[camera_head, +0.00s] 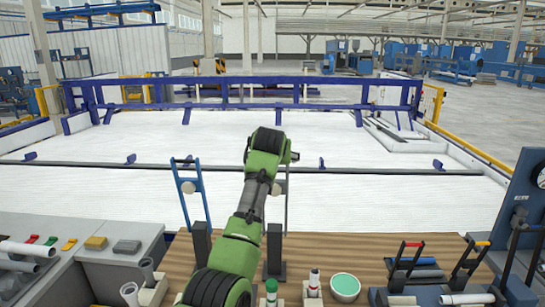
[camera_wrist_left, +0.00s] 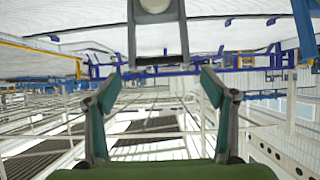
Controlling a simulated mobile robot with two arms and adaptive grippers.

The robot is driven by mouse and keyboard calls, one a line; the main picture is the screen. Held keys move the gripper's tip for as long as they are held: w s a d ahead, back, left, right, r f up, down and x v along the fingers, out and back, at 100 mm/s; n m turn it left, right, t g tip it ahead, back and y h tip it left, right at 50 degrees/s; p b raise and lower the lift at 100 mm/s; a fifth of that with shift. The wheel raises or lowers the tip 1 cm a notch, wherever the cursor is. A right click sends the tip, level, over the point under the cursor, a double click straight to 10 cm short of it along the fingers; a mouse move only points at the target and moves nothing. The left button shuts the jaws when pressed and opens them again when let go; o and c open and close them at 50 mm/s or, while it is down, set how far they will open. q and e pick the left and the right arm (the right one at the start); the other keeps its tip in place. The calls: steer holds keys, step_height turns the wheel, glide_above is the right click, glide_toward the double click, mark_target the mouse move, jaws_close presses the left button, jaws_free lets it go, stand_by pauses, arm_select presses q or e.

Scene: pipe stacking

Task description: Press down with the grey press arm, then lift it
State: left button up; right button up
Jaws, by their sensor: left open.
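The grey press arm (camera_head: 286,203) stands upright on black posts (camera_head: 275,252) on the wooden bench. My green left arm partly hides it in the head view. In the left wrist view, the grey press arm (camera_wrist_left: 182,35) is a frame with a pale round part and a crossbar, just beyond the fingertips. My left gripper (camera_wrist_left: 160,78) is open, its fingers spread on either side of the crossbar with nothing between them. In the head view, my wrist hides its fingers. My right gripper is not in view.
A similar blue press arm (camera_head: 184,190) stands upright to the left. A mint bowl (camera_head: 345,287) and small capped cylinders stand at the front. Red- and yellow-handled levers (camera_head: 408,262) and a dark gauge panel (camera_head: 525,215) are at right. Pipes (camera_head: 27,249) lie at left.

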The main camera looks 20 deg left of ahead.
arm_select(q)
steer(key=shift+v, duration=2.3)
